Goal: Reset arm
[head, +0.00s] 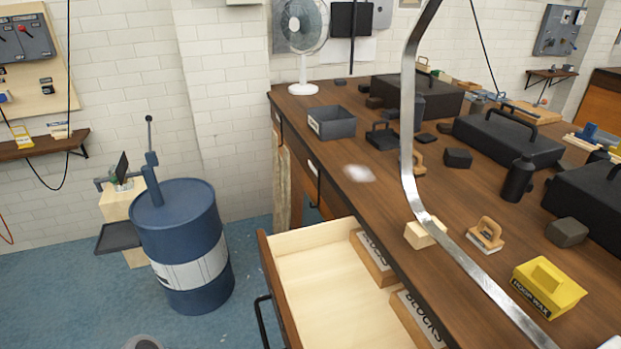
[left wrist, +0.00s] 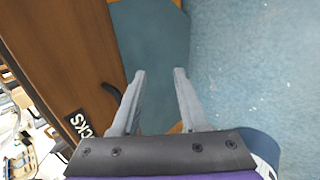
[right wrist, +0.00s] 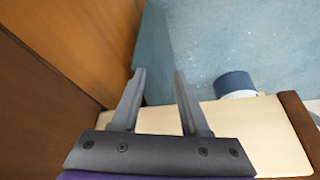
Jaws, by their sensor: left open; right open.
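My left gripper (left wrist: 160,72) is open and empty in the left wrist view. Its two grey fingers stand apart over the blue floor, with a brown wooden front and a black handle (left wrist: 113,92) to their left. My right gripper (right wrist: 159,72) is open and empty in the right wrist view. Its fingers appear between a brown wooden panel (right wrist: 75,45) at the left and a pale wooden surface (right wrist: 255,130), with blue floor beyond the tips. Neither gripper shows in the head view.
A drawer (head: 325,290) stands open below the workbench (head: 345,195), with labelled wooden blocks inside. A bent metal strip (head: 408,130) rises in front of the bench. A blue drum (head: 185,235) stands left. Black cases and a yellow wax block (head: 548,288) sit on the bench.

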